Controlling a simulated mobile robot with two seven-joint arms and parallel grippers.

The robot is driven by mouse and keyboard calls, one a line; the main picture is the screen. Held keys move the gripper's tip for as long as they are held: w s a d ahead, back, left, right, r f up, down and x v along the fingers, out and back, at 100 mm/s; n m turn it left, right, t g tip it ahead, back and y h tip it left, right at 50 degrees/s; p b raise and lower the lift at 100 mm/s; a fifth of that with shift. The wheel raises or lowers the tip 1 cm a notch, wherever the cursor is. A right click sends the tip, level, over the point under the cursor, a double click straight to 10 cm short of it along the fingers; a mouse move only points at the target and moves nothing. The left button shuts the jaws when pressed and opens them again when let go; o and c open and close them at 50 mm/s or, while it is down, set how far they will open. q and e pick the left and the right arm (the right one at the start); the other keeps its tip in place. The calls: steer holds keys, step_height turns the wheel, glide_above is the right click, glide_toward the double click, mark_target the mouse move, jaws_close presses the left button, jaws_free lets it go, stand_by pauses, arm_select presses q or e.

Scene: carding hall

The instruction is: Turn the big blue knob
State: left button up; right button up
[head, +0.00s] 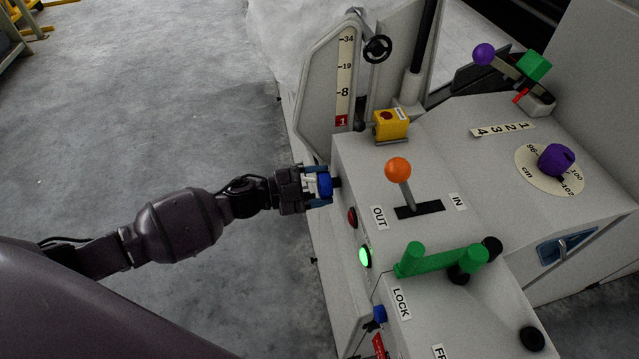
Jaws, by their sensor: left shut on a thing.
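The big blue knob (325,185) sits on the left side face of the grey machine, near its upper edge. My left gripper (318,187) reaches in from the left and is shut on this knob, with its fingers on either side of it. The fingers hide part of the knob. A smaller blue part (379,314) shows lower on the same side of the machine. My right gripper is not in view.
Close to the knob are a red button (352,217) and a lit green button (365,256). An orange-knobbed lever (398,170), a yellow box (390,124), a green handle (440,261) and a purple dial knob (556,160) stand on top.

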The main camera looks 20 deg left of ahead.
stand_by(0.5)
arm_select(q)
steer(key=o, duration=0.9)
steer(key=shift+a, duration=0.1)
steer(key=v, duration=1)
steer(key=shift+s+a+p, duration=0.25)
steer(key=shift+s+p, duration=0.05)
steer(key=shift+p, duration=0.05)
